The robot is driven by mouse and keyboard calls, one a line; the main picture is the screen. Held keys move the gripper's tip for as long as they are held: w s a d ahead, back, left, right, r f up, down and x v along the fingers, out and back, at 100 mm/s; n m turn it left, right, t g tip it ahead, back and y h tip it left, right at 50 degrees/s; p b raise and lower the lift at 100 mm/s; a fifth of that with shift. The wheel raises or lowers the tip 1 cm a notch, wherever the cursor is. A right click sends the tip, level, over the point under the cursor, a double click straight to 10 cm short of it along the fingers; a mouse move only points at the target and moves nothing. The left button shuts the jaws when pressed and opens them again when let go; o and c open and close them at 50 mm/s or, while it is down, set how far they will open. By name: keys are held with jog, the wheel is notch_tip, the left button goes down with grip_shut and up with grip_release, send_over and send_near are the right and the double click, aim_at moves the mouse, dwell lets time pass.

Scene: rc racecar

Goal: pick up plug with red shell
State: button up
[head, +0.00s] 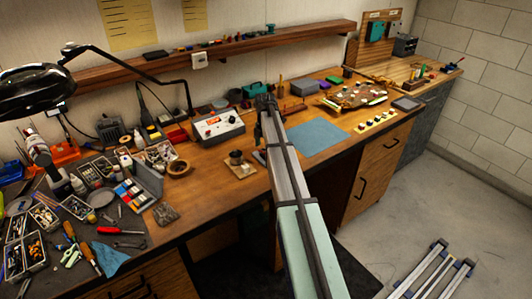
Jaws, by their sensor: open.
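My arm reaches from the bottom of the head view up over the workbench (222,180). My gripper (265,104) is the small dark end of it, over the back middle of the bench, right of a white instrument box (217,126). Its fingers are small and dark here; it is open, and I see nothing held. A row of small coloured pieces (376,122), some reddish, lies near the bench's front edge, right of a blue mat (318,138). They are too small to tell whether one is the plug with the red shell. The gripper is well left of that row.
A tan board with parts (353,97) lies behind the row. A small dark cup (236,157) stands left of my arm. Tools, bins and a black lamp (40,90) crowd the left. A shelf (215,49) runs along the wall above. The blue mat is bare.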

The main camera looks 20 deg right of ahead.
jog(key=c, duration=1.1)
jog(key=shift+r, duration=0.1)
jog(key=shift+r+b, duration=0.3)
jog(key=shift+r, duration=0.2)
grip_shut()
notch_tip(320, 180, up, 19)
jog(key=b, duration=0.4)
jog(key=shift+f, duration=0.1)
jog(key=o, duration=0.9)
grip_release()
